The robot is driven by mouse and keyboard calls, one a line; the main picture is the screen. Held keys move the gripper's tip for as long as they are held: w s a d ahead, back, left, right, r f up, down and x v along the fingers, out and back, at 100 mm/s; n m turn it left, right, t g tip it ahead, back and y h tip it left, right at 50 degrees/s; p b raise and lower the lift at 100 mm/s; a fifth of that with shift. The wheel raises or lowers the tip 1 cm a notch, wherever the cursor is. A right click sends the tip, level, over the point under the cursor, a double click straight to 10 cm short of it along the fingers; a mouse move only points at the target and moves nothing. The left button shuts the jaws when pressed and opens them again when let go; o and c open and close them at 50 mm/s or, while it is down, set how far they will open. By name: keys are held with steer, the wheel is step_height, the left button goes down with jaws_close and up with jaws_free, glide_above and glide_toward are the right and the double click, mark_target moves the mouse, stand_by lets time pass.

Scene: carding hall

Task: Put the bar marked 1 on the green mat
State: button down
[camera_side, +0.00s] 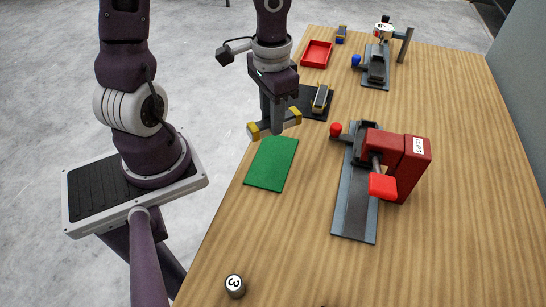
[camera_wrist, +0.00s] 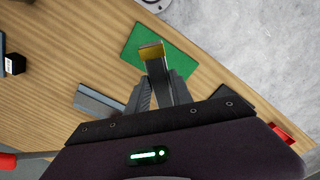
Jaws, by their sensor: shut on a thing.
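The green mat (camera_side: 271,164) lies flat on the wooden table near its left edge. It also shows in the wrist view (camera_wrist: 131,51), partly behind the held bar. My gripper (camera_side: 276,124) is shut on a bar with yellow ends (camera_side: 254,131), held near the far edge of the mat, apparently above the table. One yellow end of the held bar also shows in the wrist view (camera_wrist: 152,52). No number can be read on the held bar. Another yellow and grey bar (camera_side: 321,97) rests on a black mat (camera_side: 311,113) behind my gripper.
A red press (camera_side: 398,160) on a grey rail (camera_side: 356,205) stands right of the green mat. A red tray (camera_side: 317,54) and another grey device (camera_side: 375,68) are farther back. A cylinder marked 3 (camera_side: 235,286) stands at the front. The right side of the table is clear.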

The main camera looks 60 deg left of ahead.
mark_target(271, 161)
steer(key=f, duration=1)
steer(key=shift+s, duration=0.2)
steer(key=c, duration=1.1)
jaws_free()
